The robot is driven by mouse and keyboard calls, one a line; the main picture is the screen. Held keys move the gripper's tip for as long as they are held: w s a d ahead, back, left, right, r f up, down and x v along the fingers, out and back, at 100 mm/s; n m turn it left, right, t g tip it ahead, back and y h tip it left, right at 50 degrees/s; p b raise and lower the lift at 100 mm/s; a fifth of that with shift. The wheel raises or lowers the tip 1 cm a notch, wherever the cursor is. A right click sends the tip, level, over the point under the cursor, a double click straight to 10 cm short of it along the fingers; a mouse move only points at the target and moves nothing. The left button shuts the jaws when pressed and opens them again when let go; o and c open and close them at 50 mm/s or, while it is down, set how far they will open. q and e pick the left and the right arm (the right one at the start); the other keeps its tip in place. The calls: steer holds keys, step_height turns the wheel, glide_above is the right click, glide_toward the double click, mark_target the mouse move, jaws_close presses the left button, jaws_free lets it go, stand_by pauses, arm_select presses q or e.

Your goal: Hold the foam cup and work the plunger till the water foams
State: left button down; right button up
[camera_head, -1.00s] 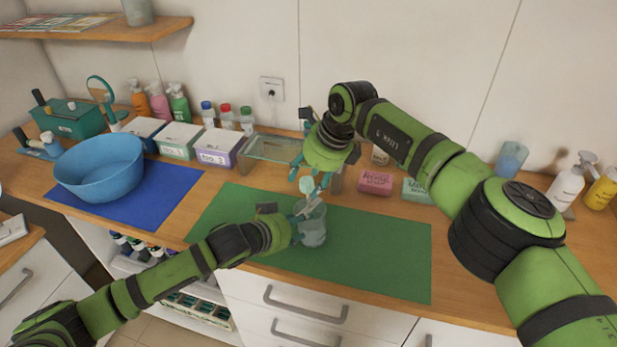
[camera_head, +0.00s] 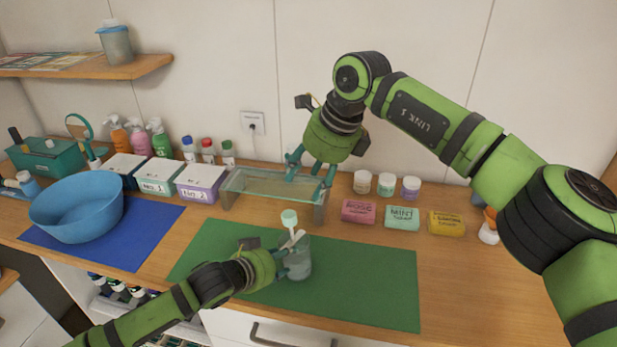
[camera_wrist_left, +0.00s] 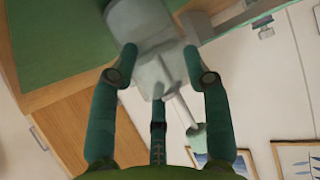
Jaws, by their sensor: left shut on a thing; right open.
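The foam cup (camera_head: 299,264) is clear and stands on the green mat (camera_head: 365,285). Its plunger (camera_head: 289,218) sticks up with a pale green knob, leaning a little left. My left gripper (camera_head: 283,264) is shut on the cup from the left, around its side. In the left wrist view the cup (camera_wrist_left: 145,38) is between my fingers, and the plunger knob (camera_wrist_left: 197,139) shows at lower right. I cannot make out foam in the cup.
A glass stand (camera_head: 262,187) is behind the cup. Pink (camera_head: 358,211), mint (camera_head: 402,217) and yellow (camera_head: 447,223) blocks lie to the right, with small jars behind. A blue bowl (camera_head: 77,207) is on a blue mat at left. The mat's right half is clear.

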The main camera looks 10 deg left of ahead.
steer(key=c, duration=0.7)
steer(key=shift+s+f+m, duration=0.1)
steer(key=shift+f+m, duration=0.05)
steer(key=shift+m, duration=0.25)
jaws_close()
steer(key=d+f+m+g+y, duration=0.2)
steer(key=m+y, duration=0.5)
steer(key=m, duration=1.3)
steer(key=m+y, duration=0.3)
steer(key=m, duration=0.9)
glide_above(289, 218)
steer(key=d, duration=0.2)
step_height(289, 218, down, 3)
steer(key=shift+t, duration=0.4)
steer(key=shift+w+a+f, duration=0.1)
steer(key=shift+w+f, duration=0.05)
steer(key=shift+f, duration=0.85)
steer(key=shift+w+a+f, duration=0.1)
steer(key=shift+f, duration=0.9)
